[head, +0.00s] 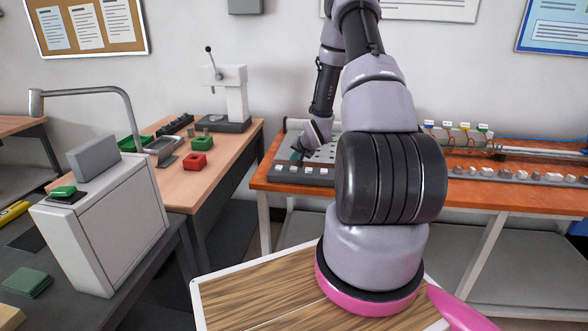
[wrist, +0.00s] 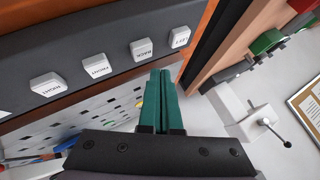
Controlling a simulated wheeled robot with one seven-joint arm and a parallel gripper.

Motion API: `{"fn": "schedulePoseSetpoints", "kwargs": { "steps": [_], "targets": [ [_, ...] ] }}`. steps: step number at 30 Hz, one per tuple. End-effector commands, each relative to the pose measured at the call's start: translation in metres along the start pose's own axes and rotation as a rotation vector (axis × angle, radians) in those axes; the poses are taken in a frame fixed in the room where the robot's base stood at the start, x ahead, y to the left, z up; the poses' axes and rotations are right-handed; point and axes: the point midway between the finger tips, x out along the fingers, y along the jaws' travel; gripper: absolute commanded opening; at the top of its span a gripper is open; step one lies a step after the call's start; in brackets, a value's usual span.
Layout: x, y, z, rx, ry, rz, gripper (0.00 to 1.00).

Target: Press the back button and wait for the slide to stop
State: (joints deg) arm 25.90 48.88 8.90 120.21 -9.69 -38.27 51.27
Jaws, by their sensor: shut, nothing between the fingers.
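A dark control strip (wrist: 60,62) crosses the wrist view with several white labelled buttons. The back button (wrist: 142,48) sits between the front button (wrist: 96,65) and the left button (wrist: 179,37). The right button (wrist: 47,84) is farther along. My gripper (wrist: 161,72) has green fingers, shut together and empty. Their tips are close to the back button, appearing just beside and below it; I cannot tell whether they touch. In the head view my gripper (head: 296,156) is over the grey panel (head: 285,177) on the orange-topped bench. I cannot make out the slide clearly.
The orange bench (head: 470,206) continues right, with a long rail (head: 530,153) and a row of small pieces. A side table at left holds a lever press (head: 228,95) and a red block (head: 195,162). A grey cabinet (head: 108,222) stands at the left.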

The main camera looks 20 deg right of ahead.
Motion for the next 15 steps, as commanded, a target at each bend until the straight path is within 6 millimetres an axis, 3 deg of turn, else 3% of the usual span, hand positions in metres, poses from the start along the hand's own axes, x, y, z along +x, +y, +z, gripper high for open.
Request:
{"fn": "schedulePoseSetpoints", "kwargs": {
  "steps": [15],
  "targets": [
    [-0.034,-0.025,-0.025,-0.001,0.001,0.000,0.00]
  ]
}}
